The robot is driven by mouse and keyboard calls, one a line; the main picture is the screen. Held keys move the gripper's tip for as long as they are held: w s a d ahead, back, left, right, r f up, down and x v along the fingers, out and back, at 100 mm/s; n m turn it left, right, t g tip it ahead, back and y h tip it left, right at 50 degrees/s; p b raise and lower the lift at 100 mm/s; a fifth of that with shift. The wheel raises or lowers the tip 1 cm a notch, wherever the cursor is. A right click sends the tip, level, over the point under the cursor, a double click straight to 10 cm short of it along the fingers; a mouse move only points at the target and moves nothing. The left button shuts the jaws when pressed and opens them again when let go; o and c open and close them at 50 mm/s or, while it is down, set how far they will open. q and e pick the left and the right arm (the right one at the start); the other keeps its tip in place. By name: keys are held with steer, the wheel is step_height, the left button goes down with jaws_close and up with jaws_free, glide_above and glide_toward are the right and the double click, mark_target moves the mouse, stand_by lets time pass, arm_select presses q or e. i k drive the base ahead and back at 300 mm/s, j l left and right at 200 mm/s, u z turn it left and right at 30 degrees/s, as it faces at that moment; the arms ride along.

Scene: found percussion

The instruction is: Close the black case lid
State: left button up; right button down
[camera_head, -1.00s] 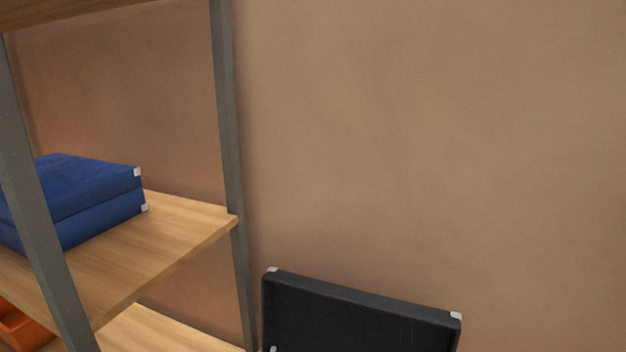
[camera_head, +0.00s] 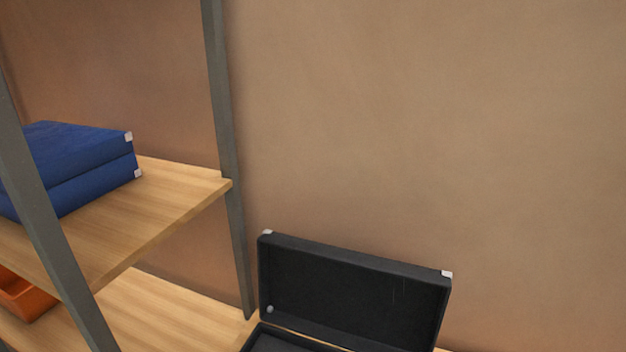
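The black case (camera_head: 285,343) stands at the bottom centre of the head view, with only the back part of its base in the picture. Its lid (camera_head: 350,290) is up, standing open and tilted back toward the wall. The lid has light metal corners at its top left and top right. The front of the case is cut off by the lower edge. Neither of my grippers shows in the view.
A shelf unit with grey metal posts (camera_head: 228,150) and wooden boards (camera_head: 175,200) stands at the left. A closed blue case (camera_head: 85,165) lies on its middle board, and an orange bin (camera_head: 25,298) sits below. A bare brown wall (camera_head: 450,130) is behind.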

mark_target(353, 300)
steer(key=k+j+z, duration=0.1)
steer(key=z, duration=0.3)
steer(key=k+j+z, duration=0.2)
steer(key=z, duration=0.2)
steer(key=k+j+z, duration=0.15)
steer(key=z, duration=0.25)
